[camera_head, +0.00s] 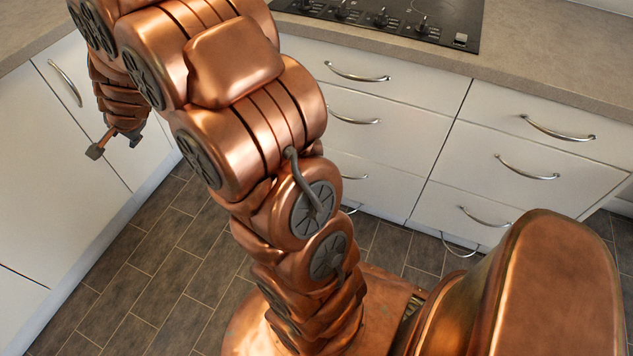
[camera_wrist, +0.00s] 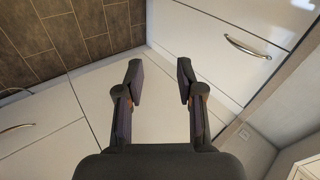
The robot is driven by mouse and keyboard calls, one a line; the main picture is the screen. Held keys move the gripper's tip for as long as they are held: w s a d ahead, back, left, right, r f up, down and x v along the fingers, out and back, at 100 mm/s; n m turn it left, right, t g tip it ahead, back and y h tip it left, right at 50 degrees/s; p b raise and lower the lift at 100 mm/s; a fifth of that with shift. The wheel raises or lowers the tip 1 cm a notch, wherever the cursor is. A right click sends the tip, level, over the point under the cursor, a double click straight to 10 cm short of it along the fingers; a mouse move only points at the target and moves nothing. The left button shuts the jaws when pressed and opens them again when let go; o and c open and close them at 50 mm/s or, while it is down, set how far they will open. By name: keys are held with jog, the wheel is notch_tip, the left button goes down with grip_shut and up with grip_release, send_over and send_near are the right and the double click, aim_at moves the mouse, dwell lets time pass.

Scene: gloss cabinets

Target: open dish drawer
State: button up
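White drawer fronts with curved metal handles fill the right half of the head view, in a left stack (camera_head: 395,90) and a right stack (camera_head: 540,150). All of these drawers look shut; I cannot tell which is the dish drawer. My gripper (camera_head: 115,145) hangs at the left of the head view, in front of white cabinet fronts and apart from the drawer stacks. In the wrist view my gripper (camera_wrist: 160,75) has its fingers spread with nothing between them. A white front with a metal handle (camera_wrist: 247,46) is at the upper right there, clear of the fingers.
A left cabinet front (camera_head: 90,100) has a metal handle (camera_head: 65,82). A grey-beige worktop (camera_head: 540,75) with a black hob (camera_head: 420,18) runs above the drawers. The dark tiled floor (camera_head: 150,270) is bare. My arm hides part of the left drawer stack.

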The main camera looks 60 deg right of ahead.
jog(key=w+d+f+m+h+b, duration=0.2)
jog(key=d+f+m+b, duration=0.15)
jog(key=d+f, duration=0.35)
jog(key=w+d+f+m+h+b, duration=0.2)
jog(key=d+f+m+h, duration=0.15)
jog(key=d+f, duration=0.4)
jog(key=s+d+f+m+g+h+b, duration=0.25)
jog(key=d+f+m, duration=0.2)
jog(key=d, duration=0.35)
jog(key=s+d+f+m+g+h+b, duration=0.1)
jog(key=s+d+f+m+b, duration=0.2)
jog(key=d+f, duration=0.4)
jog(key=m+g+h+b, duration=0.3)
jog(key=m+g+b, duration=0.8)
jog(key=g, duration=0.4)
send_near(343, 175)
jog(key=f+p+x, duration=0.1)
jog(key=x, duration=0.2)
jog(key=shift+m, duration=0.35)
jog(key=shift+r+b+x, duration=0.2)
jog(key=shift+b+x, duration=0.55)
jog(key=shift+x, duration=2.8)
grip_shut()
